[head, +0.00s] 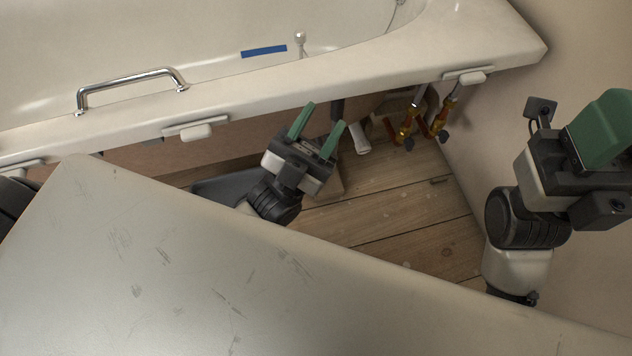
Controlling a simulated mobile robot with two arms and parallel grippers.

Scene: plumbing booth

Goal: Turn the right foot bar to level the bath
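The white bath (320,85) runs across the top of the head view, with its rim above a floor-level gap. My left gripper (322,116) is in that gap below the rim, its two green fingers apart, with nothing seen between them. A dark upright part (337,109) stands just beyond its fingertips; I cannot tell if this is the right foot bar, or whether they touch. My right gripper (600,130) is at the right edge, away from the bath. Its green finger faces me and its opening cannot be made out.
A large pale scratched panel (200,270) fills the foreground. Two red-and-yellow tools (405,126) (438,124) stand near the right wall under the rim. A white cylinder (361,139) is close to my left gripper. Bare floorboards (400,215) lie to its right.

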